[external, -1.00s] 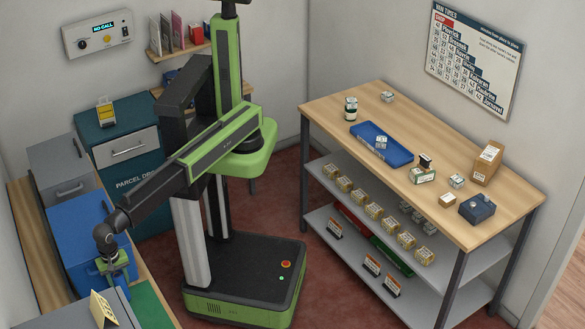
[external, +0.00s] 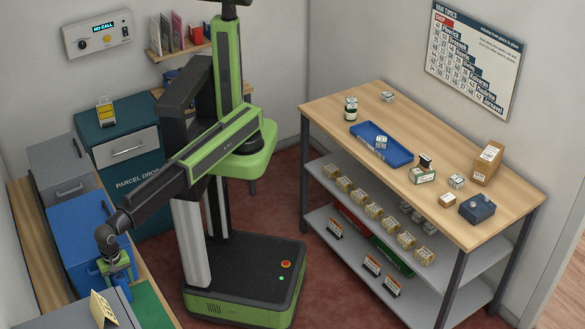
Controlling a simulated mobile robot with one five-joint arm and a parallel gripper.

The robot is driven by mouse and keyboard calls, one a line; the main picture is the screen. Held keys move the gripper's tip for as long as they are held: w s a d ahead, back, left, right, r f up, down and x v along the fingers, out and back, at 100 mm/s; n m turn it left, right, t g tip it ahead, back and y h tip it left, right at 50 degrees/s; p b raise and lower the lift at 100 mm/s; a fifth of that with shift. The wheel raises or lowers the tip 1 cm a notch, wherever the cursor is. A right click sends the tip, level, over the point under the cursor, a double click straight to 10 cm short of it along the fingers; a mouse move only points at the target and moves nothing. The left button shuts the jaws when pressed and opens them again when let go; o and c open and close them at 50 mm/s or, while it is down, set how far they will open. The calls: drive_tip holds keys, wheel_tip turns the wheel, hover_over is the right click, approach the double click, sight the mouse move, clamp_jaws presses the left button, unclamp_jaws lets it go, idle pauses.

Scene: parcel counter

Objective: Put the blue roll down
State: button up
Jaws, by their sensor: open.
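My gripper (external: 116,270) is at the lower left, low over the counter, in front of the blue box (external: 75,240). Its green fingers are open. A small blue patch shows at the fingers, but it is too small and too covered to tell whether it is the blue roll. I cannot make out the blue roll clearly anywhere else. A green mat (external: 152,304) lies on the counter just in front of the gripper.
A grey box with a yellow folded card (external: 102,307) stands close in front of the gripper. A grey drawer box (external: 62,165) is behind the blue box. The wooden table (external: 330,105) at the right holds a blue tray (external: 368,150) and several small boxes.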

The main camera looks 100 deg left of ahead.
wheel_tip(320, 180, up, 12)
drive_tip(key=p, duration=1.1)
drive_tip(key=shift+f, duration=0.1)
